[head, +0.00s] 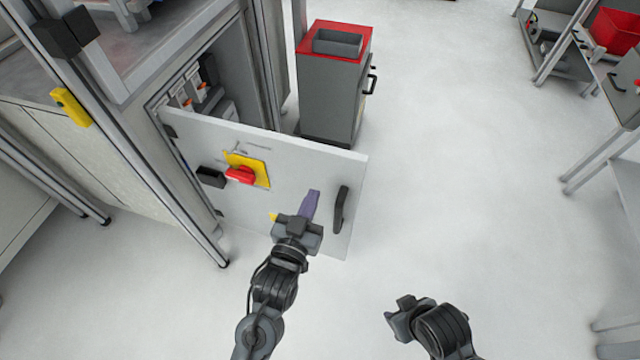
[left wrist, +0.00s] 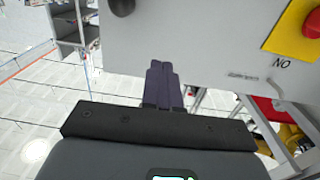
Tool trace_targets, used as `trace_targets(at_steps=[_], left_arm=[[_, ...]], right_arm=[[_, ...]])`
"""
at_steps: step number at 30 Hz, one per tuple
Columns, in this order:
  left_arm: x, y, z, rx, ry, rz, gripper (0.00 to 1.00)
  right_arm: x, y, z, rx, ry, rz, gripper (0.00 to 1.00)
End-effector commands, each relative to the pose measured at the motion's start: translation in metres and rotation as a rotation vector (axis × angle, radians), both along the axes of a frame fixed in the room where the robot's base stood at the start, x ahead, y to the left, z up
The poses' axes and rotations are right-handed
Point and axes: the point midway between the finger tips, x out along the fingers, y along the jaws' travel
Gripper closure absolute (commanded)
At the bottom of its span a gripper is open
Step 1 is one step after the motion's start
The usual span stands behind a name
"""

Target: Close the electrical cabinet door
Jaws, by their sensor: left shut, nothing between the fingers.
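The electrical cabinet door (head: 285,165) is a light grey panel that stands open, swung out from the cabinet (head: 235,70). On it are a red rotary switch on a yellow plate (head: 258,168) and a black handle (head: 341,208) near its free edge. My left gripper (head: 312,198) is shut and empty, in front of the door's outer face between the switch and the handle. In the left wrist view its purple fingers (left wrist: 160,70) lie together over the grey door (left wrist: 215,45); I cannot tell whether they touch it. My right gripper (head: 398,312) is low and right of the door, its fingers unclear.
A grey cart with a red top (head: 335,90) stands behind the door. A metal workbench with a yellow fitting (head: 70,107) is on the left. A bench with a red bin (head: 615,30) is on the far right. The floor right of the door is clear.

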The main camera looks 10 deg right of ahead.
Motion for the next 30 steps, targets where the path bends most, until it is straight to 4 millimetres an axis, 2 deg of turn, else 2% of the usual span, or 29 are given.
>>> trace_targets(at_steps=[1, 6, 12, 30], left_arm=[[0.009, -0.006, -0.004, -0.002, -0.003, 0.000, 1.00], [0.030, -0.020, -0.004, -0.002, -0.003, 0.000, 1.00], [0.046, -0.030, -0.002, -0.001, -0.001, 0.000, 1.00], [0.051, -0.033, 0.001, 0.001, 0.001, 0.000, 1.00]], right_arm=[[0.000, 0.000, -0.010, 0.000, 0.000, 0.000, 0.57], [0.000, 0.001, -0.026, 0.003, 0.000, -0.002, 0.57], [0.000, 0.002, -0.037, 0.008, 0.001, -0.005, 0.57], [0.000, 0.002, -0.037, 0.010, 0.001, -0.005, 0.57]])
